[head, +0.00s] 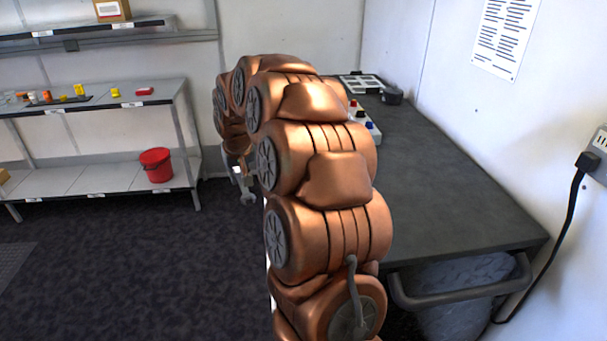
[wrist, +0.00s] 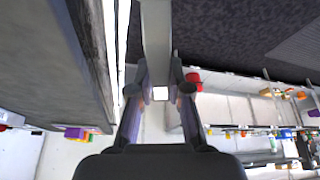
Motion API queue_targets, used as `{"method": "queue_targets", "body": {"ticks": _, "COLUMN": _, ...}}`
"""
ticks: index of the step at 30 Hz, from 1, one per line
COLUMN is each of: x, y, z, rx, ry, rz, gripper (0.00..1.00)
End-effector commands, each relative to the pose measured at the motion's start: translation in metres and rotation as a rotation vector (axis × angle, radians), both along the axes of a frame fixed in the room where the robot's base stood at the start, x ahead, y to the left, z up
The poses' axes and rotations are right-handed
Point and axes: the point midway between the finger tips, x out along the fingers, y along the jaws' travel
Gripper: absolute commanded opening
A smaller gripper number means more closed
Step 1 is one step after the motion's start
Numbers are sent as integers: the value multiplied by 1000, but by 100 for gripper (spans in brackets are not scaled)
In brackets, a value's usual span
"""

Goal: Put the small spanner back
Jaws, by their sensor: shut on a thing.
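My gripper (head: 243,172) is at the far end of my copper-coloured arm, low over the floor to the left of the bench. The part between the fingers is mostly hidden.
A dark-topped bench (head: 440,170) stands to the right, with a white-framed tray (head: 362,83) and a dark small object (head: 392,96) at its far end. A shelf unit (head: 95,100) at the left holds small coloured items and a red bucket (head: 156,165). The floor (head: 140,260) between is clear.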

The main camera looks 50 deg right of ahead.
Motion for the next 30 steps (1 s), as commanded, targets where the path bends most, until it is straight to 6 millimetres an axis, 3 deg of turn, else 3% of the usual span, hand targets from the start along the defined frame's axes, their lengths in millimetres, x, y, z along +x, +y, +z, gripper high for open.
{"method": "queue_targets", "body": {"ticks": 1, "x": -7, "y": -25, "z": 14, "rx": -1, "ry": -5, "rz": -43, "gripper": 0}}
{"method": "queue_targets", "body": {"ticks": 6, "x": -39, "y": -92, "z": 49, "rx": 5, "ry": -5, "rz": -160, "gripper": 0}}
{"method": "queue_targets", "body": {"ticks": 12, "x": -74, "y": -142, "z": 76, "rx": 10, "ry": -2, "rz": -258, "gripper": 0}}
{"method": "queue_targets", "body": {"ticks": 20, "x": -92, "y": -161, "z": 84, "rx": 16, "ry": 1, "rz": -298, "gripper": 0}}
{"method": "queue_targets", "body": {"ticks": 30, "x": -92, "y": -160, "z": 42, "rx": 19, "ry": 4, "rz": -297, "gripper": 0}}
